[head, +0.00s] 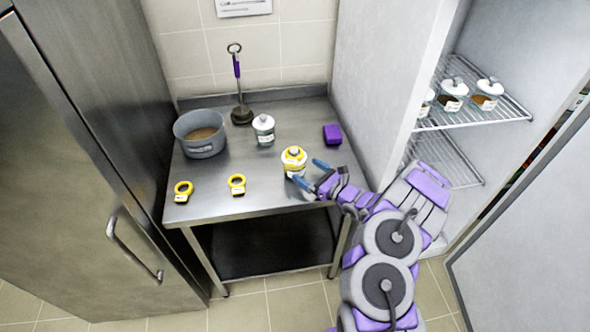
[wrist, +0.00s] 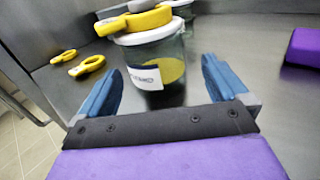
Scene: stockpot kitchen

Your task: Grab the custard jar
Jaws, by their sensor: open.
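The custard jar (head: 294,170) is a clear jar with yellow contents, a white label and a pale lid. It stands upright on the steel table, with a yellow ring-shaped piece (head: 293,154) on its top. In the wrist view the jar (wrist: 165,75) shows ahead of and partly between the blue fingers. My gripper (head: 311,174) is open at the jar's right front side. The wrist view shows the open gripper (wrist: 160,75) with visible gaps on both sides of the jar.
The steel table (head: 215,175) also holds a grey pot (head: 202,147), a white-lidded jar (head: 264,135), a purple-handled plunger-like tool (head: 238,85), a purple block (head: 332,134) and two yellow ring pieces (head: 183,190) (head: 237,185). An open cabinet with jars on a wire shelf (head: 480,112) stands right.

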